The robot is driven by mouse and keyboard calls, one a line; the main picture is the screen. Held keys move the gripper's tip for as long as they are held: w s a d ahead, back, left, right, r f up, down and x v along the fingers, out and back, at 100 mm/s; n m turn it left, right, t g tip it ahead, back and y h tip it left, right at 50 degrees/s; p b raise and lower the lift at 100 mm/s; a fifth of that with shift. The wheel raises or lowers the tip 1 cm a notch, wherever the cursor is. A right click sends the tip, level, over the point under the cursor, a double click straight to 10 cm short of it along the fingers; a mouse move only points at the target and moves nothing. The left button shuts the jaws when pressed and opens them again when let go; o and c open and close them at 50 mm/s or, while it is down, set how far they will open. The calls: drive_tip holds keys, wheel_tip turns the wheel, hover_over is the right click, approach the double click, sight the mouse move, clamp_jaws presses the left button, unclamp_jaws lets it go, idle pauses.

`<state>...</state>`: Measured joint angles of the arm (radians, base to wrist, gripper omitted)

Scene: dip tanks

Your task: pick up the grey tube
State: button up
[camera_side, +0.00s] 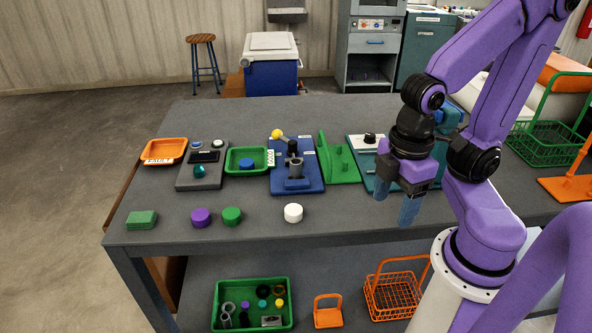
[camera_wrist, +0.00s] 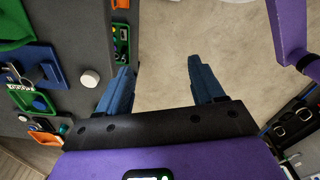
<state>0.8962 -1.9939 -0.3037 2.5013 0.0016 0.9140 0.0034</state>
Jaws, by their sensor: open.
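A grey tube (camera_side: 294,168) stands upright in a blue fixture (camera_side: 297,186) on the grey table, with a black part and a yellow ball close behind it. Two dark grey ring or tube shapes (camera_side: 228,309) also lie in the green tray (camera_side: 217,319) on the lower shelf; I cannot tell their exact form. My gripper (camera_side: 393,208) has blue fingers, spread apart and empty, above the table's front edge, well right of the blue fixture. In the wrist view my gripper (camera_wrist: 160,66) has only floor between its fingers; the blue fixture (camera_wrist: 43,66) shows at left.
A white cylinder (camera_side: 293,213), purple cylinder (camera_side: 201,217), green cylinder (camera_side: 232,216) and green block (camera_side: 142,220) line the table's front. A green bracket (camera_side: 337,160) stands right of the blue fixture. The front strip between white cylinder and gripper is clear.

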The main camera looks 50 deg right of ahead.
drive_tip(key=w+a+r+m, duration=0.1)
drive_tip(key=w+a+m, duration=0.1)
drive_tip(key=w+m, duration=0.6)
drive_tip(key=m+h, duration=0.3)
drive_tip(key=m, duration=1.7)
hover_over(295, 160)
drive_tip(key=a, duration=0.2)
drive_tip(key=a+f+x, duration=0.1)
drive_tip(key=a+x, duration=0.1)
drive_tip(key=x, duration=0.8)
drive_tip(key=f, duration=0.1)
drive_tip(key=s+f, duration=0.1)
drive_tip(key=f, duration=0.1)
drive_tip(key=shift+s+d+f+h, duration=0.2)
drive_tip(key=shift+d+f+h, duration=0.05)
drive_tip(key=shift+d+h, duration=0.05)
drive_tip(key=shift+d+f, duration=0.2)
drive_tip(key=shift+f, duration=0.5)
